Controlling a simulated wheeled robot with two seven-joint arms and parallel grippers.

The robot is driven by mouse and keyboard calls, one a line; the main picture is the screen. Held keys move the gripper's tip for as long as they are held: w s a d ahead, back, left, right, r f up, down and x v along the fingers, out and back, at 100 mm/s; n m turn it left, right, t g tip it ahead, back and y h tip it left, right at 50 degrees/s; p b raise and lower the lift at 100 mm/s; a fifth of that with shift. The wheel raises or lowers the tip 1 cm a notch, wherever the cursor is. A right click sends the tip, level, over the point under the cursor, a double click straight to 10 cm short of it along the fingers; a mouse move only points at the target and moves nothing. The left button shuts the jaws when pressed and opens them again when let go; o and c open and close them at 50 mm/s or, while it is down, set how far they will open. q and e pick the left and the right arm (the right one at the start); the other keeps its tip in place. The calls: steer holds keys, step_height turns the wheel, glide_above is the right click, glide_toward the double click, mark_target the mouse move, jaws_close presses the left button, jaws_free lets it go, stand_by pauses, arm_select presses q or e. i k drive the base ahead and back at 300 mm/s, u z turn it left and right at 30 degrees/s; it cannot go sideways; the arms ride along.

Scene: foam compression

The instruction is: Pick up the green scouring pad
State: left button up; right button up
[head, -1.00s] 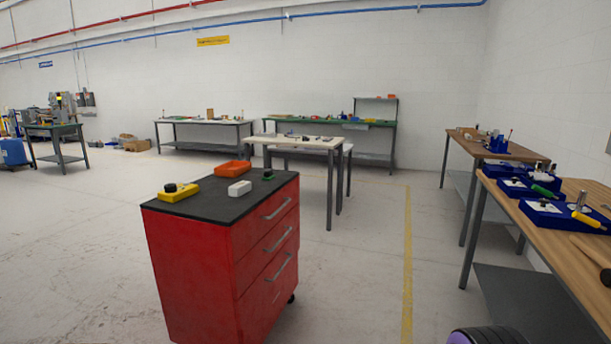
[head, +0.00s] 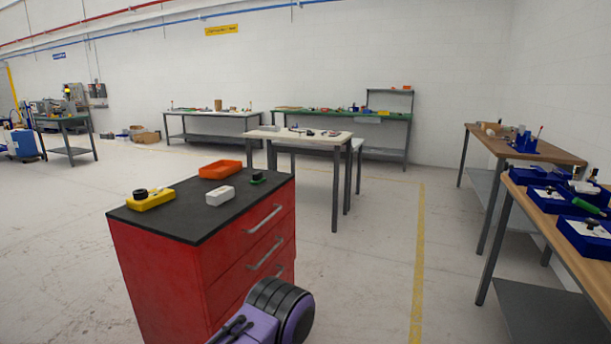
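A small dark item with green on it (head: 257,177) lies near the far right corner of the black top of a red drawer cart (head: 185,285). It may be the green scouring pad, but it is too small to tell. A purple and black part of my own arm shows at the bottom, in front of the cart. Neither of my grippers can be made out.
On the cart top are a yellow block with a black knob (head: 151,200), an orange tray (head: 220,169) and a white block (head: 220,195). A wooden workbench (head: 560,205) with blue fixtures stands at the right. Open floor (head: 370,270) lies between them.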

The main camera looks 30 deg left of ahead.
mark_target(258, 178)
steer(key=u, duration=0.1)
steer(key=i, duration=0.85)
steer(key=u, duration=0.45)
